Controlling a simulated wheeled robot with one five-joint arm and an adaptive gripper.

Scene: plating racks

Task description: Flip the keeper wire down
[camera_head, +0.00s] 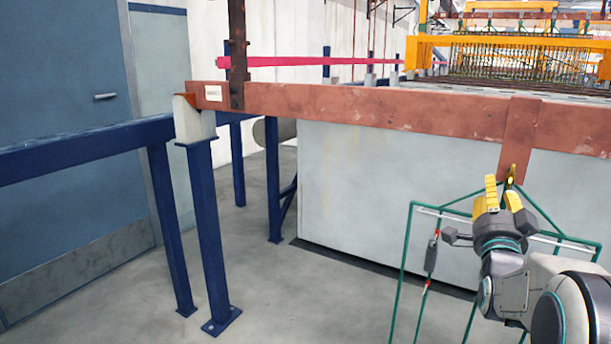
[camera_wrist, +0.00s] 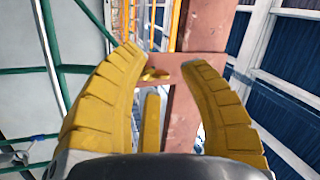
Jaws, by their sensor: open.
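A green rack frame (camera_head: 480,212) hangs below a copper-coloured bar (camera_head: 400,110) in the head view. A small gold hook (camera_head: 511,172) at its top meets a copper strap on the bar; the hook also shows in the wrist view (camera_wrist: 155,75). I cannot make out a separate keeper wire there. My gripper (camera_head: 501,190) is just below and left of the hook in the head view. In the wrist view its yellow fingers (camera_wrist: 160,57) stand wide apart and empty, with the hook seen between and beyond the tips. A yellow bar (camera_wrist: 151,122) shows between the fingers; I cannot tell what it is.
A pale tank wall (camera_head: 380,190) stands behind the rack. A blue post and rail (camera_head: 208,230) stand at the left. A small grey part (camera_head: 431,255) hangs on the rack's left side. The floor (camera_head: 250,310) between post and rack is clear.

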